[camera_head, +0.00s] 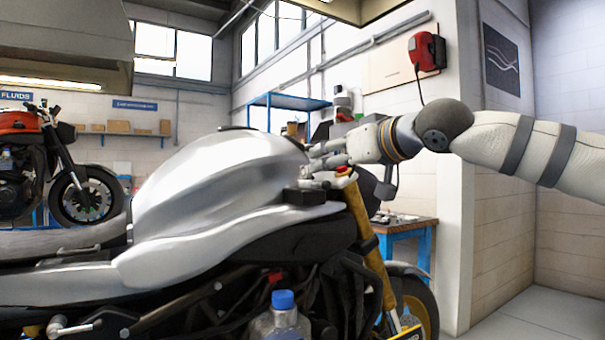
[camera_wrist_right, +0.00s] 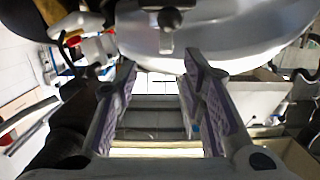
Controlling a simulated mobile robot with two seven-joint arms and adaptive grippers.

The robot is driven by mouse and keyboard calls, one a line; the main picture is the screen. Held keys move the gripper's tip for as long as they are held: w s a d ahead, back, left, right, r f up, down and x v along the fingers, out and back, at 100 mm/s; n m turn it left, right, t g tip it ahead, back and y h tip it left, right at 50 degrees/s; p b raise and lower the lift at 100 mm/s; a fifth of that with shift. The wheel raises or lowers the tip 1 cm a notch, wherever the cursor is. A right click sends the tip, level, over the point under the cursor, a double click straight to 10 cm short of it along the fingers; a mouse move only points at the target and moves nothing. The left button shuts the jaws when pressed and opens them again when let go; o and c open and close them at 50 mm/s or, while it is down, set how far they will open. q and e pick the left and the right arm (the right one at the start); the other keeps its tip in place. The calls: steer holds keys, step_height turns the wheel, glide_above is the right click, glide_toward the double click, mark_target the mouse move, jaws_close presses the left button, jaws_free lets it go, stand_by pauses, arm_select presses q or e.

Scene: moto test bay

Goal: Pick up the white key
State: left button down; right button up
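I cannot make out a white key for certain in either view. A small grey, key-like tab (camera_wrist_right: 167,42) shows at the top of the right wrist view, against the silver tank; I cannot tell if it is the key. My right gripper (camera_head: 311,158) reaches in from the right, beside the front end of the silver motorcycle tank (camera_head: 215,185). In the right wrist view its two fingers (camera_wrist_right: 160,70) are spread apart with nothing between them, and the tab lies beyond their tips. My left gripper is not in view.
The silver motorcycle fills the lower left, with its dark handlebar parts close to my right gripper. A blue-capped bottle (camera_head: 284,318) stands in front of it. A blue-legged workbench (camera_head: 408,228) is behind. Open floor (camera_head: 540,318) shows at the lower right.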

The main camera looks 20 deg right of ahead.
mark_target(307, 175)
steer(key=x, duration=0.8)
steer(key=shift+a, duration=0.35)
steer(key=shift+s, duration=0.1)
jaws_close()
